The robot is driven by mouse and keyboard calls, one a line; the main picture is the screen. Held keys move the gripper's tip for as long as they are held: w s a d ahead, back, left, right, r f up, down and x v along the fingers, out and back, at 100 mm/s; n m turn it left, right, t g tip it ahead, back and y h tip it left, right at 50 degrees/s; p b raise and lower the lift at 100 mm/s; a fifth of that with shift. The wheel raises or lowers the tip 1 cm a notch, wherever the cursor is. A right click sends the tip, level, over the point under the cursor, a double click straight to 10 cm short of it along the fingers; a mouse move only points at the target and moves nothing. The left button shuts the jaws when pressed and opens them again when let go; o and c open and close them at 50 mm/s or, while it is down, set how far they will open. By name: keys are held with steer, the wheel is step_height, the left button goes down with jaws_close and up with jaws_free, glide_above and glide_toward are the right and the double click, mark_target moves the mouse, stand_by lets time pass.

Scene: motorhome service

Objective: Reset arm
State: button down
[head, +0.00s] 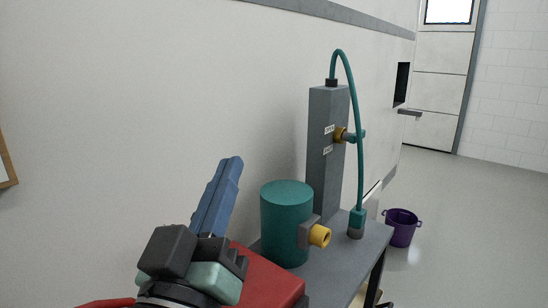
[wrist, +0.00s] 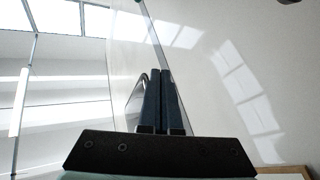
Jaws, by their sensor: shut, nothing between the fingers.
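My gripper (head: 232,161) is raised at the lower left of the head view, with its blue fingers pointing up and slightly right. The fingers are together and hold nothing. In the wrist view my gripper (wrist: 160,72) shows its two dark fingers side by side, pointing up. The wrist view looks up past them to a bright ceiling and a pale wall. In the head view my gripper stands left of a teal cylinder (head: 286,215), apart from it in the picture.
A grey bench (head: 345,258) carries the teal cylinder with its yellow fitting (head: 319,236) and a grey post (head: 322,165) with a teal hose (head: 360,175). A red box-like thing (head: 270,278) lies below my gripper. A purple bucket (head: 401,228) stands on open floor.

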steer(key=s+d+r+m+t+y+p, duration=0.1)
steer(key=s+d+r+t+y, duration=0.2)
steer(key=r, duration=0.6)
steer(key=s+d+r+m+t+y+p, duration=0.1)
steer(key=s+d+r+t, duration=0.15)
steer(key=s+r, duration=0.45)
step_height(320, 180, up, 26)
steer(key=w+p, duration=0.2)
steer(key=p, duration=2.2)
steer(key=shift+w+f+g, duration=0.1)
steer(key=shift+f+g, duration=0.1)
steer(key=shift+g, duration=0.05)
